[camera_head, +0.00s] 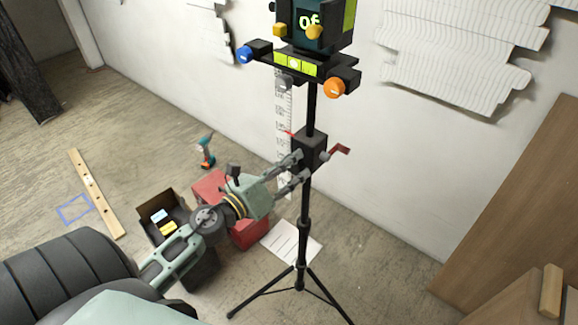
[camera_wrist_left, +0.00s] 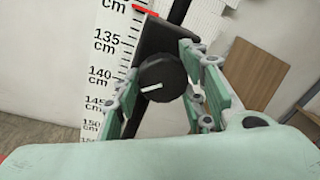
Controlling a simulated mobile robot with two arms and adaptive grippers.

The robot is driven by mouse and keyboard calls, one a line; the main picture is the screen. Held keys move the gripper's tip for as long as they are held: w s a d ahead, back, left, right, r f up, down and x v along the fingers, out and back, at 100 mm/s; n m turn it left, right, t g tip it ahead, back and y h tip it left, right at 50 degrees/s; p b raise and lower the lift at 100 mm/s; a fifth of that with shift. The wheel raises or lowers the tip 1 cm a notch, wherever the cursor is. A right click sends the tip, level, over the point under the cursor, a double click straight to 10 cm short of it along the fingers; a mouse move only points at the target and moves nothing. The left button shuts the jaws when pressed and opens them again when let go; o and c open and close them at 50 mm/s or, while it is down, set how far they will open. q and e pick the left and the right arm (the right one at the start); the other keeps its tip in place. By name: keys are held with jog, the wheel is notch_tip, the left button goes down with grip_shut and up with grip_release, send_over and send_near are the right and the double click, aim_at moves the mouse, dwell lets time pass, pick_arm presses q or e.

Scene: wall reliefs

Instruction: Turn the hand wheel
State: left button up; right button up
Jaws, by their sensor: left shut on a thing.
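The hand wheel is a round black knob (camera_wrist_left: 160,84) with a white pointer line, seen in the left wrist view in front of a black housing. The housing (camera_head: 315,143) sits on the tripod's column in the head view, where the knob itself is hidden or too small to make out. My left gripper (camera_head: 302,164) reaches the housing from the left. Its fingers stand on either side of the knob and are shut on it. The pointer line lies nearly level, slightly tilted. My right gripper is not in view.
A black tripod (camera_head: 304,230) carries the housing, a red crank handle (camera_head: 341,150) and a laser level (camera_head: 296,66) on top. A measuring staff (camera_head: 284,115) stands behind. A red box (camera_head: 247,233), an open black case (camera_head: 160,207) and a drill (camera_head: 206,150) are on the floor.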

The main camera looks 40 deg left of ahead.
pick_arm(q)
jog(key=shift+f, duration=0.2)
jog(key=o, duration=1)
jog(key=shift+o, duration=0.5)
jog(key=shift+r, duration=0.15)
jog(key=s+a, duration=0.2)
jog(key=s, duration=1)
jog(key=shift+o, duration=0.2)
